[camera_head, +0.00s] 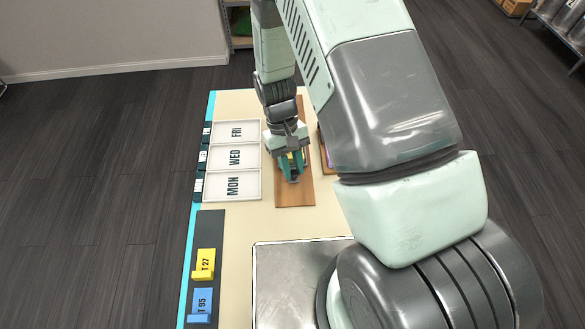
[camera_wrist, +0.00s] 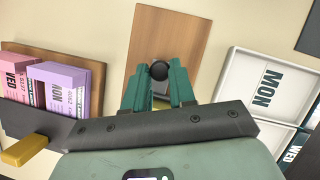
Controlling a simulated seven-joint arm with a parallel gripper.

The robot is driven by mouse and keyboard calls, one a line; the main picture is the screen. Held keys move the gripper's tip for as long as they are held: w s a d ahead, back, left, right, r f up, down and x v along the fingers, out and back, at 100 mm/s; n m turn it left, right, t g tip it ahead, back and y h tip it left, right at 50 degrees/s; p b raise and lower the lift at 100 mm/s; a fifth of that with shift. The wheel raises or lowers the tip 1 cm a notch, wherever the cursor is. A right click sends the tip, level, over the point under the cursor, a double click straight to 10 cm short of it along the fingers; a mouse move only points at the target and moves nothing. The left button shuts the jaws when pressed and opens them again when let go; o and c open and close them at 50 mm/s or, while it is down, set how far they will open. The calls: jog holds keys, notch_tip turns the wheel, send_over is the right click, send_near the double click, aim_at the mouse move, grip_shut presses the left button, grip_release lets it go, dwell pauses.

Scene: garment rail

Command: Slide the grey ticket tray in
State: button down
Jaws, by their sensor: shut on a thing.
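A flat dark-grey strip (camera_head: 210,229) lies along the table's left edge in the head view, with a yellow block marked T 27 (camera_head: 205,264) and a blue block marked T 95 (camera_head: 202,304) on it. I cannot tell whether this strip is the grey ticket tray. My gripper (camera_head: 292,178) points down over a brown wooden board (camera_head: 293,195). In the wrist view its teal fingers (camera_wrist: 159,80) are shut on a round black knob (camera_wrist: 159,70). What the knob belongs to is hidden.
White trays marked FRI (camera_head: 236,131), WED (camera_head: 236,157) and MON (camera_head: 233,185) stand left of the board. Purple (camera_wrist: 62,88) and pink (camera_wrist: 24,84) boxes stand in a wooden holder (camera_wrist: 97,72). A metal plate (camera_head: 285,290) lies at the front. My arm hides the table's right side.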

jog(key=c, duration=1.1)
grip_release()
jog(key=shift+w, duration=0.35)
jog(key=shift+o, duration=0.8)
jog(key=shift+s, duration=0.1)
jog(key=v, duration=1.1)
jog(key=shift+s, duration=0.1)
